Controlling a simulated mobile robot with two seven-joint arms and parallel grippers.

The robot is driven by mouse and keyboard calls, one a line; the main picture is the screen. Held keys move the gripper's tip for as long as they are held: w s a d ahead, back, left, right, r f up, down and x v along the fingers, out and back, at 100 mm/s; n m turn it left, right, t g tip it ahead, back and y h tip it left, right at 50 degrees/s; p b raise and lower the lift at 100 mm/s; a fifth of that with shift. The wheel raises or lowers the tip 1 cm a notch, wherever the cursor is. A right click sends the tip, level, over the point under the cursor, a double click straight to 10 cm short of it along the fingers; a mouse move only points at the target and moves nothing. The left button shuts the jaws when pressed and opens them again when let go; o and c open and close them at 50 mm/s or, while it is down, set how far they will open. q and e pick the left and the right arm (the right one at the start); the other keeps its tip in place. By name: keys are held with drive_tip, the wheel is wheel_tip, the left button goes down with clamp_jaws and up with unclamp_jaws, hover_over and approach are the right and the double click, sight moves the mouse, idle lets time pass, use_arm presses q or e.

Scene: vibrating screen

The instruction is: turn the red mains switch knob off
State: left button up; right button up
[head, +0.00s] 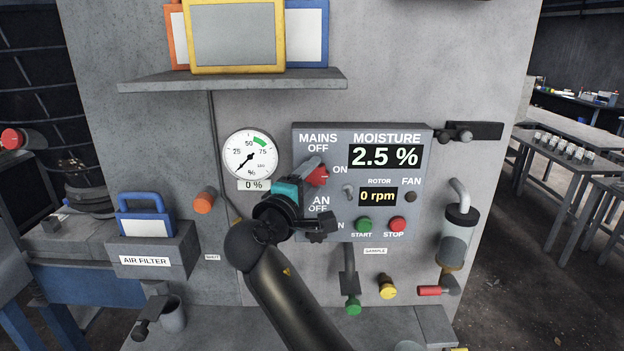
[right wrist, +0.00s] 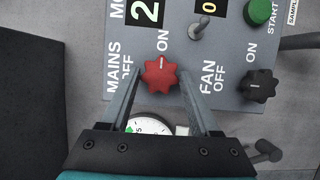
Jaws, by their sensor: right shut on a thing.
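The red mains switch knob (head: 317,176) is on the grey control panel (head: 302,137), below the MAINS OFF label and left of ON. My right gripper (head: 311,174) reaches it from the lower left and partly hides it. In the right wrist view, the red knob (right wrist: 160,76) sits between the two fingers of my right gripper (right wrist: 160,80), which is shut on it. The white mark on the knob points toward ON. OFF is to the left of the knob in that view. My left gripper is not in view.
The black fan knob (right wrist: 262,87) is beside the right finger. A toggle switch (head: 347,190), green START button (head: 364,224) and red STOP button (head: 397,224) are close by. A gauge (head: 250,154) is left of the panel. A shelf (head: 232,82) juts out above.

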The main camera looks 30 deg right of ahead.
drive_tip(key=n+t+h+p, duration=0.1)
drive_tip(key=n, duration=0.2)
drive_tip(key=shift+d+f+n+p, duration=0.1)
drive_tip(key=shift+n+p, duration=0.3)
drive_tip(key=n+t, duration=0.1)
drive_tip(key=n, duration=0.3)
drive_tip(key=shift+s+f+t+p, duration=0.1)
drive_tip(key=shift+f+t+p, duration=0.05)
drive_tip(key=shift+t+p, duration=0.25)
drive_tip(key=n+t, duration=0.1)
drive_tip(key=n, duration=0.2)
drive_tip(key=n+t+y, duration=0.1)
drive_tip(key=n+t, duration=0.1)
drive_tip(key=n, duration=0.2)
drive_tip(key=shift+s+d+f, duration=0.1)
drive_tip(key=shift+d+f, duration=0.05)
drive_tip(key=shift+d, duration=0.05)
drive_tip(key=n+t+y, duration=0.1)
drive_tip(key=n, duration=0.2)
drive_tip(key=n+t+y, duration=0.1)
drive_tip(key=n, duration=0.3)
drive_tip(key=shift+d+t+y, duration=0.15)
drive_tip(key=shift+t+y, duration=0.15)
drive_tip(key=shift+t, duration=0.1)
drive_tip(key=shift+n, duration=0.4)
drive_tip(key=o, duration=1.4)
drive_tip(key=shift+c, duration=0.2)
drive_tip(key=shift+s+f, duration=0.1)
